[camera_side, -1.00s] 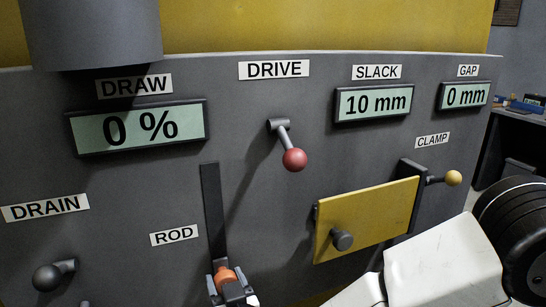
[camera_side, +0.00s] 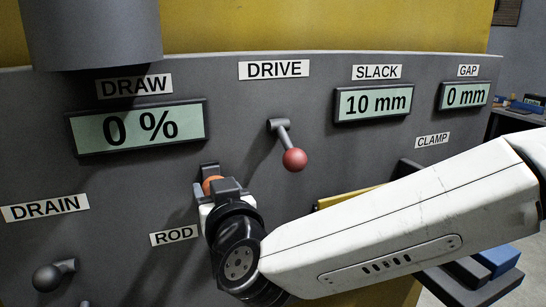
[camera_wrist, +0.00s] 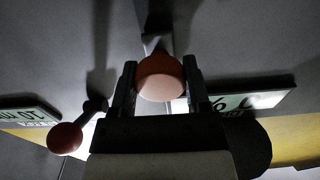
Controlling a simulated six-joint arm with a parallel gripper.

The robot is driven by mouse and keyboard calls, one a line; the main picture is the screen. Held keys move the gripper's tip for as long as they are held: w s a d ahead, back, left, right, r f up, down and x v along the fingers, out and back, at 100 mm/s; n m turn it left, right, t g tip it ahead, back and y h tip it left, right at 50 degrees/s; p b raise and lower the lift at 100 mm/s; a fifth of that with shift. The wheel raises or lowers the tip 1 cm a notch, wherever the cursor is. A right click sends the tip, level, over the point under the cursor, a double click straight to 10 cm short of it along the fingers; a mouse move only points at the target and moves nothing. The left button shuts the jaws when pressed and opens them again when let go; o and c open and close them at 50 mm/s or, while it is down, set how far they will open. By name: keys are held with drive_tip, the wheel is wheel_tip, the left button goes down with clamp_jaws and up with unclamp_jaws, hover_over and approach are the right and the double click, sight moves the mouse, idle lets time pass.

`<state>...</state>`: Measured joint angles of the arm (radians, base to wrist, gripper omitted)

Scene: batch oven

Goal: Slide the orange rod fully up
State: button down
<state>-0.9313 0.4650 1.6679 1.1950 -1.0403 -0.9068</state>
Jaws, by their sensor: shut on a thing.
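In the wrist view the orange knob (camera_wrist: 160,78) sits between the two fingers of my gripper (camera_wrist: 159,88), with a finger on each side. A short piece of the slot shows above the knob in the side view.
The red-ball DRIVE lever (camera_side: 293,159) sticks out right of and above my gripper. The DRAW display (camera_side: 138,127) reads 0 %, SLACK (camera_side: 374,103) 10 mm, GAP (camera_side: 464,94) 0 mm. My arm hides most of the yellow door (camera_side: 343,197). The DRAIN handle (camera_side: 47,278) is lower left.

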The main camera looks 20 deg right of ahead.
drive_tip(key=shift+r, duration=0.9)
drive_tip(key=shift+c, duration=0.3)
unclamp_jaws()
drive_tip(key=shift+f, duration=0.15)
drive_tip(key=shift+s, duration=0.15)
drive_tip(key=s, duration=0.7)
drive_tip(key=shift+s, duration=0.3)
